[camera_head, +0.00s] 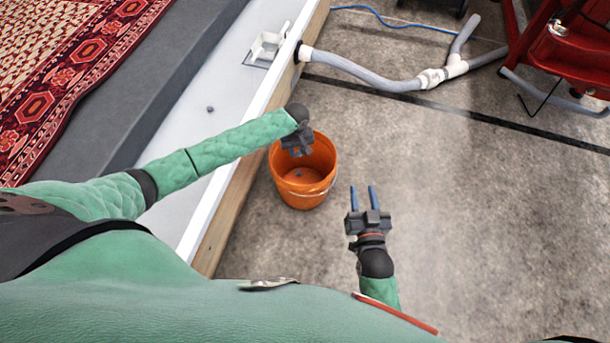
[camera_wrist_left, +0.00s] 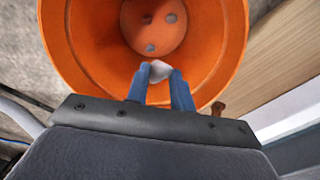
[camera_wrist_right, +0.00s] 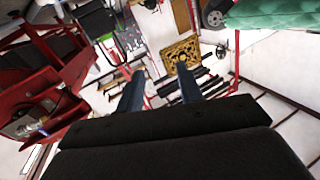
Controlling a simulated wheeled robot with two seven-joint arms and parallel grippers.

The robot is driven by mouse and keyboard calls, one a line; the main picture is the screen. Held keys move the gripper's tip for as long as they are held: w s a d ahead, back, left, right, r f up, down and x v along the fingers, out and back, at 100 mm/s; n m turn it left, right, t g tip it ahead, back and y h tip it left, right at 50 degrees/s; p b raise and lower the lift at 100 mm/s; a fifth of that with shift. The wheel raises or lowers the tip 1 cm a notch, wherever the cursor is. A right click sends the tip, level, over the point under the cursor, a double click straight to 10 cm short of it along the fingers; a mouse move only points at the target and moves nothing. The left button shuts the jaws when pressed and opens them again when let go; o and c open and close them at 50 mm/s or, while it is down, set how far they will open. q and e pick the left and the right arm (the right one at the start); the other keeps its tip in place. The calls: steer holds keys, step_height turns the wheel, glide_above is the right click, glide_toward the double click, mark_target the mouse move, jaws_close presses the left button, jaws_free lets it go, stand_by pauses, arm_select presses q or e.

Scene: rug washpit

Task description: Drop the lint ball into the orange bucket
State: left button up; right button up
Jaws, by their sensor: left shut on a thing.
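The orange bucket (camera_head: 304,199) stands on the concrete floor beside the low wooden-sided wall. My left gripper (camera_head: 301,152) is over the bucket's opening. In the left wrist view its blue fingers are shut on a pale grey lint ball (camera_wrist_left: 159,71), above the inside of the bucket (camera_wrist_left: 72,50). That ball is hidden in the head view. Three small grey balls or spots (camera_wrist_left: 150,48) show at the bucket's bottom. Another small grey ball (camera_head: 210,109) lies on the pale pit floor. My right gripper (camera_head: 363,196) is open and empty, to the right of the bucket.
The white-topped wall (camera_head: 237,159) runs along the bucket's left side. A patterned red rug (camera_head: 62,75) lies on a grey slab at upper left. A grey hose (camera_head: 370,78) and red equipment (camera_head: 565,55) are at the back right.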

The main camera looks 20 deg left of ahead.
arm_select(q)
steer(key=shift+f, duration=0.2)
arm_select(e)
steer(key=shift+t, duration=0.8)
steer(key=shift+w+r, duration=0.2)
steer(key=shift+r, duration=0.85)
steer(key=shift+w+r, duration=0.15)
steer(key=shift+r, duration=0.9)
arm_select(q)
steer(key=o, duration=1)
steer(key=shift+r, duration=0.15)
arm_select(e)
steer(key=shift+f, duration=0.15)
arm_select(q)
steer(key=shift+r, duration=0.15)
step_height(320, 180, up, 7)
steer(key=shift+f+p, duration=0.2)
steer(key=shift+p, duration=0.35)
steer(key=shift+r, duration=0.3)
arm_select(e)
steer(key=s+f+g, duration=0.2)
steer(key=f+g, duration=0.1)
steer(key=f, duration=0.5)
steer(key=s+f+g+h, duration=0.1)
steer(key=s+f+g, duration=0.2)
steer(key=f, duration=0.5)
steer(key=shift+s+d+f, duration=0.15)
steer(key=shift+s+f, duration=0.1)
steer(key=shift+f, duration=0.1)
